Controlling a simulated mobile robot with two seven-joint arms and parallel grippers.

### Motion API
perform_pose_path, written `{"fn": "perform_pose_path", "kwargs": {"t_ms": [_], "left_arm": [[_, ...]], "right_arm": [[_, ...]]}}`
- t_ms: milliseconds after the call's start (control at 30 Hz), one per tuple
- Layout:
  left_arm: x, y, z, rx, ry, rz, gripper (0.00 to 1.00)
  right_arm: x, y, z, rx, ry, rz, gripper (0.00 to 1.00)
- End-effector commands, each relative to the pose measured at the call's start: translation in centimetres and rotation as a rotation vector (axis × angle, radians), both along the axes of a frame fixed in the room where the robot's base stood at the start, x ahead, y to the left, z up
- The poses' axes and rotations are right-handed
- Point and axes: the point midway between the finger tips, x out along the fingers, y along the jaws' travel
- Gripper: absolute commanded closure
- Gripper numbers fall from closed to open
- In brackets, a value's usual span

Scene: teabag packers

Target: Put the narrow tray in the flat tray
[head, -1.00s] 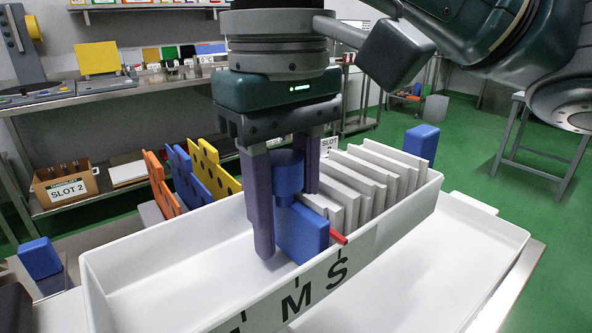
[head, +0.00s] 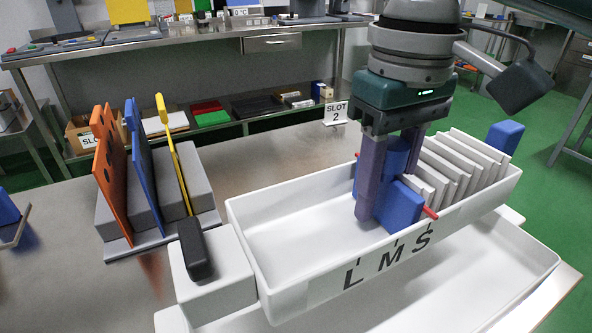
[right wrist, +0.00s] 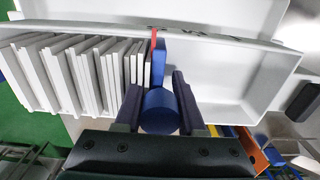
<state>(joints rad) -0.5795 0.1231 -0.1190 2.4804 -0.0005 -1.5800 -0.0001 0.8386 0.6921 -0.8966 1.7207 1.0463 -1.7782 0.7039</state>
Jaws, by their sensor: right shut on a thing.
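The narrow tray (head: 300,285) is a long white box marked L, M and S, with several upright white slabs (head: 465,160) at its right end. The flat tray (head: 470,275) is a wider, shallow white tray along its front side; I cannot tell whether their bases overlap. My right gripper (head: 378,215) is inside the narrow tray, shut on the upper part of a blue pusher block (head: 402,205). In the right wrist view, the fingers flank the pusher's round blue grip (right wrist: 160,112). The pusher stands against the slabs, with a red rod (head: 430,212) at its edge. My left gripper is not in view.
A white block with a black handle (head: 197,248) adjoins the narrow tray's left end. A grey rack (head: 190,180) with orange, blue and yellow plates stands behind left. A SLOT 2 sign (head: 336,112) stands behind the tray. The narrow tray's left half is empty.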

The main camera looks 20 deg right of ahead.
Motion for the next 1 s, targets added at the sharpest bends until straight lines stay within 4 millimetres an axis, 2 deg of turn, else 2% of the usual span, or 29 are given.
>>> {"fn": "perform_pose_path", "kwargs": {"t_ms": [33, 200, 467, 633, 733, 1000], "left_arm": [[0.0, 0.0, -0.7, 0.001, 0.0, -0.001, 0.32], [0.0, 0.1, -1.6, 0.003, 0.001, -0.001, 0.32], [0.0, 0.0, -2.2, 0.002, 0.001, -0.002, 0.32], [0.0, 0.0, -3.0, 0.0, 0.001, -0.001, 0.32], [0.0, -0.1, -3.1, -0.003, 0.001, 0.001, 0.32], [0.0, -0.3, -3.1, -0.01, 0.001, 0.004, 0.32]], "right_arm": [[-0.1, 0.0, -1.8, -0.001, 0.003, -0.001, 1.0], [0.0, 0.1, -5.8, 0.001, 0.001, 0.0, 1.0], [0.0, 0.0, -8.4, 0.0, -0.001, 0.001, 1.0], [0.0, 0.1, -11.1, 0.0, 0.0, 0.0, 1.0], [0.0, 0.1, -11.9, 0.0, -0.002, 0.001, 1.0], [0.1, 0.1, -11.9, 0.0, -0.003, 0.001, 1.0]]}}
